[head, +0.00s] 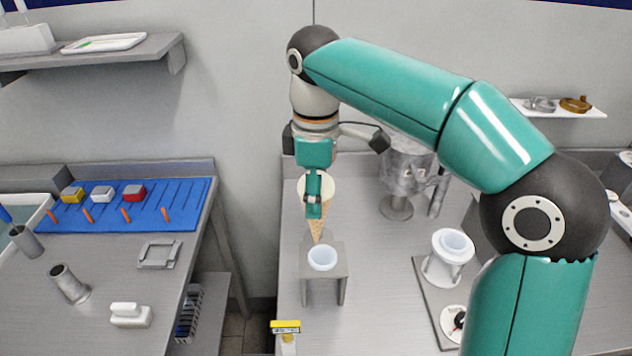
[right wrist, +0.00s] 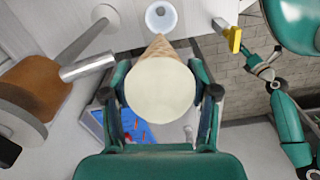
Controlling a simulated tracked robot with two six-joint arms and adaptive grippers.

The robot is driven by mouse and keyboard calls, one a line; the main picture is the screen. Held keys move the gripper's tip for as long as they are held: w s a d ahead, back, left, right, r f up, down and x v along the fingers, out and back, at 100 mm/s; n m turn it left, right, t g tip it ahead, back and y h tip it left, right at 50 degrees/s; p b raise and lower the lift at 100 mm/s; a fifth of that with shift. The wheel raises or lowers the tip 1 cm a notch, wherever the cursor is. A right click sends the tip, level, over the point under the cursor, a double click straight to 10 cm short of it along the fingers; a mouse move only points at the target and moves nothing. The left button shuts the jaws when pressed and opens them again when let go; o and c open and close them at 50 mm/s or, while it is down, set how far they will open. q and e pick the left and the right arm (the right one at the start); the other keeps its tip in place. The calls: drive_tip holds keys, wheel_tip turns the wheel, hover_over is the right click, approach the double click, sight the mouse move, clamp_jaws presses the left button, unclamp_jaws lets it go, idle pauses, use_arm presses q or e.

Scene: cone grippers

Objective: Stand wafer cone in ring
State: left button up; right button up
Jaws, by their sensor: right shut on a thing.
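The wafer cone (head: 317,222), tan with a wide cream-coloured top, is upright, tip down, in my right gripper (head: 313,200). In the right wrist view the cone (right wrist: 157,92) shows its round pale top between both fingers (right wrist: 160,100), which are shut on it. The pale ring (head: 322,258) sits on top of a small grey stand (head: 338,272). In the head view the cone's tip is just behind the ring; in the right wrist view the ring (right wrist: 161,17) lies beyond the tip. My left gripper (right wrist: 263,67) seems to show small at the right of the wrist view; its opening is unclear.
A metal machine (head: 405,170) stands behind and right of the stand. A white cup-like holder (head: 448,255) stands on a board to the right. A yellow-topped object (head: 285,327) is at the front edge. A gap separates the left bench with a blue mat (head: 120,210).

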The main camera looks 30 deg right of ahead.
sight(324, 212)
drive_tip(key=shift+s, duration=0.15)
drive_tip(key=shift+s+d+r, duration=0.1)
drive_tip(key=shift+s+d, duration=0.05)
drive_tip(key=shift+d, duration=0.05)
drive_tip(key=shift+s+d, duration=0.1)
drive_tip(key=shift+d, duration=0.2)
drive_tip(key=shift+s+f+b, duration=0.1)
drive_tip(key=shift+f+b, duration=1)
drive_tip(key=shift+f, duration=0.95)
drive_tip(key=shift+p, duration=0.4)
drive_tip(key=shift+f, duration=0.15)
